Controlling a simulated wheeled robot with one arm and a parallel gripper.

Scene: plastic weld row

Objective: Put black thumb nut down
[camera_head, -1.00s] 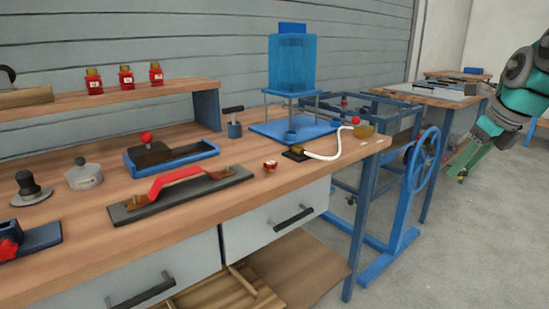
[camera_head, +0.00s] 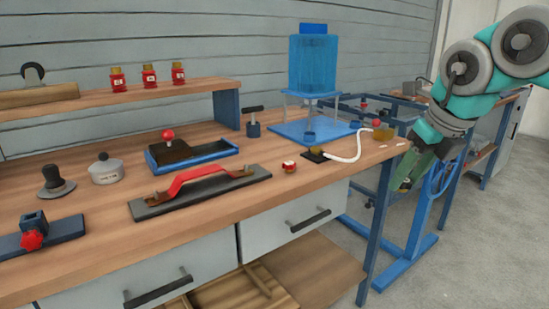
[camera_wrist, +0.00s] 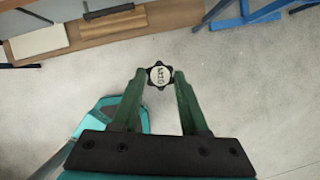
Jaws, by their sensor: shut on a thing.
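A black thumb nut (camera_wrist: 159,75) with a lobed rim and a pale marked face sits between the fingertips of my gripper (camera_wrist: 160,80) in the wrist view. My gripper is shut on it and holds it above the grey floor. In the head view my gripper (camera_head: 402,184) hangs at the right end of the wooden workbench (camera_head: 215,204), pointing down and left. The nut cannot be made out in the head view.
On the bench are a red-handled float (camera_head: 200,183), a blue tray (camera_head: 215,158), a lidded grey pot (camera_head: 105,171), a small red-and-white item (camera_head: 289,167) and a blue tank (camera_head: 314,62). Red bottles (camera_head: 149,76) stand on the shelf. The front bench strip has bare wood.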

